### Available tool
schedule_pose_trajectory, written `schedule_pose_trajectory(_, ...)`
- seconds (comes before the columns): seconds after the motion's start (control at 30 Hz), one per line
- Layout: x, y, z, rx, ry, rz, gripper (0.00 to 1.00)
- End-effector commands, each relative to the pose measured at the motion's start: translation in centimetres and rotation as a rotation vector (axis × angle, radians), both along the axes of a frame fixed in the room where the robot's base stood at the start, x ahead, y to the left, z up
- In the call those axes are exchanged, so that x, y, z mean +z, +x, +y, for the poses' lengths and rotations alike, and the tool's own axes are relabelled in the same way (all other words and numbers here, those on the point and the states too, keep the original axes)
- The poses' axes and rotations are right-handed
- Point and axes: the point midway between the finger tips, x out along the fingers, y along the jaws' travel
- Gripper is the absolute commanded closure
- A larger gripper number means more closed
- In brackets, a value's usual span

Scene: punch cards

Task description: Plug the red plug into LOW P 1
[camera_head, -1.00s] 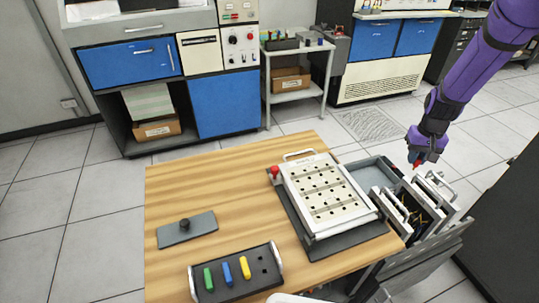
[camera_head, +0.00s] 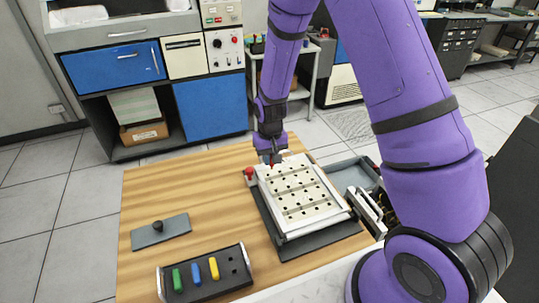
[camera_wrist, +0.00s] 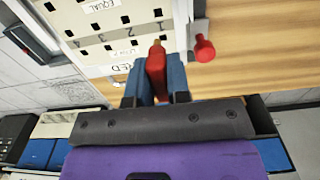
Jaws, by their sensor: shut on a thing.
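My gripper (camera_head: 270,158) is shut on the red plug (camera_wrist: 157,70), which shows between the blue-grey fingers in the wrist view. In the head view the red plug (camera_head: 272,165) is a small red spot under the fingers. The gripper is over the far left part of the white plugboard (camera_head: 318,214). In the wrist view the plug's brass tip points at the board (camera_wrist: 100,66) near its numbered holes, by the digit 1. A row label reading LOW P shows there, partly unclear. I cannot tell whether the tip touches the board.
A red knob (camera_head: 250,173) stands beside the board's far left corner, close to my gripper; it also shows in the wrist view (camera_wrist: 204,48). A dark rack (camera_head: 207,275) holds green, blue and yellow plugs. A grey plate (camera_head: 160,232) lies left.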

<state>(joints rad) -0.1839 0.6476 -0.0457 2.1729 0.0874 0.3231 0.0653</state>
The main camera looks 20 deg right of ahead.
Motion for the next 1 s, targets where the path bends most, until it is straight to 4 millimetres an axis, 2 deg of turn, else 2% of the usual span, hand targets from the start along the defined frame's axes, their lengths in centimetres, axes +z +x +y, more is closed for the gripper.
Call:
schedule_pose_trajectory(0.5, -4.2, 0.0, 0.0, 0.001, 0.0, 0.001, 1.0)
schedule_pose_trajectory(1.0, -4.8, 0.0, 0.0, 0.001, 0.0, 0.0, 1.0)
